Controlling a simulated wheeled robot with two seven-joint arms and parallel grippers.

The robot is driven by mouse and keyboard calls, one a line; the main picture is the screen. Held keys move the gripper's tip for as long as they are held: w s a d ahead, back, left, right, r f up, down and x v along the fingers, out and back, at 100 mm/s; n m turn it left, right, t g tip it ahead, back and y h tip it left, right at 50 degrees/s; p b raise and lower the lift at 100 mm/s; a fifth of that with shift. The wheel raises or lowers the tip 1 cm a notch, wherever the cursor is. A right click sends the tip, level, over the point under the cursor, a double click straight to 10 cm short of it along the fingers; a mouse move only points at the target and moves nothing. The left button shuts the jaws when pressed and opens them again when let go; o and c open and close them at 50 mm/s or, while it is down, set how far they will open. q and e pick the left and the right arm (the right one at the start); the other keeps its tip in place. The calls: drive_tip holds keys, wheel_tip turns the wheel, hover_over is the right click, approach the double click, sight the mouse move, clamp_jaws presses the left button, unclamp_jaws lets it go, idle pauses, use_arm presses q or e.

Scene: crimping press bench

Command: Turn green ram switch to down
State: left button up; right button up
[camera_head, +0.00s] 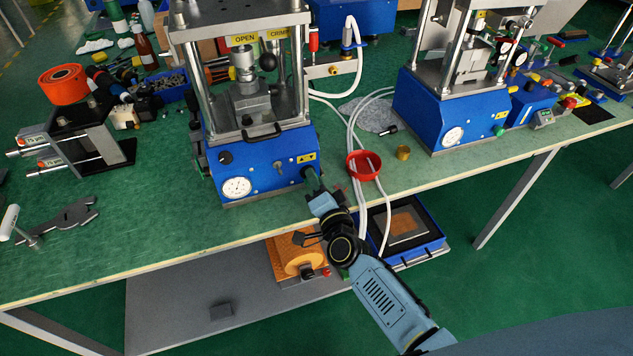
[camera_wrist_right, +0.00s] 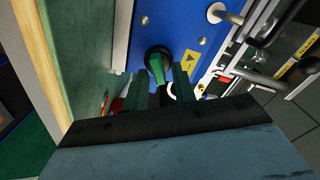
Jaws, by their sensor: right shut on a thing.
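The green ram switch (camera_wrist_right: 158,66) is a green lever on a round black base on the blue press front. In the wrist view it points from the panel toward my gripper. My right gripper (camera_wrist_right: 162,88) is shut on it, with a dark finger on each side. In the head view my right gripper (camera_head: 312,186) reaches up from below to the right end of the blue press base (camera_head: 262,165), beside a yellow arrow label (camera_head: 305,157). The switch is mostly hidden there by the gripper. My left gripper is not in view.
A red ring-shaped dish (camera_head: 352,163) and white hoses (camera_head: 352,120) are close right of my right gripper. A pressure gauge (camera_head: 237,188) is on the press front. A second blue press (camera_head: 440,125) stands farther right. The table's front edge runs just behind my right wrist.

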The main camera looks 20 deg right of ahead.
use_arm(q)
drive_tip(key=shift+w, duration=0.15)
use_arm(e)
drive_tip(key=o, duration=0.6)
drive_tip(key=shift+o, duration=0.2)
drive_tip(key=shift+s, duration=0.1)
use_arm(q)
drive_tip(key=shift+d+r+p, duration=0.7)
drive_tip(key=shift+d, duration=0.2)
use_arm(e)
drive_tip(key=s, duration=1.3)
drive_tip(key=shift+s+d, duration=0.15)
drive_tip(key=shift+d, duration=0.05)
